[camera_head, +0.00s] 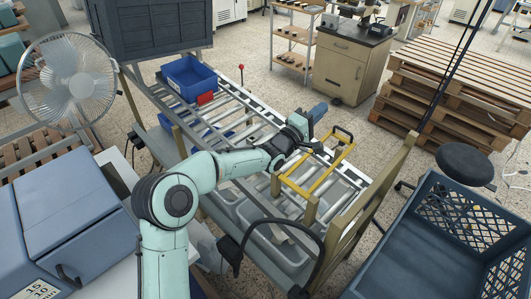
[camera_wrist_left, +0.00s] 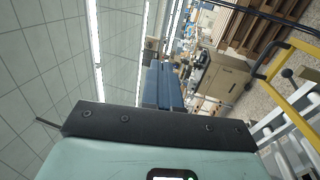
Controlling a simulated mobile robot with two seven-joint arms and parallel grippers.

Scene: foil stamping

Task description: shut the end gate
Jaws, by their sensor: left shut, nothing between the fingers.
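The end gate (camera_head: 328,174) is a yellow bar frame with a black handle (camera_head: 343,134), at the near right end of the roller conveyor. Its bars slant from two short posts up to the handle; I cannot tell its exact angle from upright. In the left wrist view the yellow gate (camera_wrist_left: 292,90) shows at the right edge, with part of the black handle. My left gripper (camera_head: 319,109) is shut and empty, beyond and left of the handle, apart from it. Its blue fingers show in the left wrist view (camera_wrist_left: 163,86). My right gripper is not in view.
The roller conveyor (camera_head: 245,112) carries a blue bin (camera_head: 190,78) at its far end. A wooden rail (camera_head: 375,190) runs along the near right. A large blue crate (camera_head: 430,230), a black stool (camera_head: 465,164) and stacked pallets (camera_head: 430,85) stand right. A fan (camera_head: 68,80) stands left.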

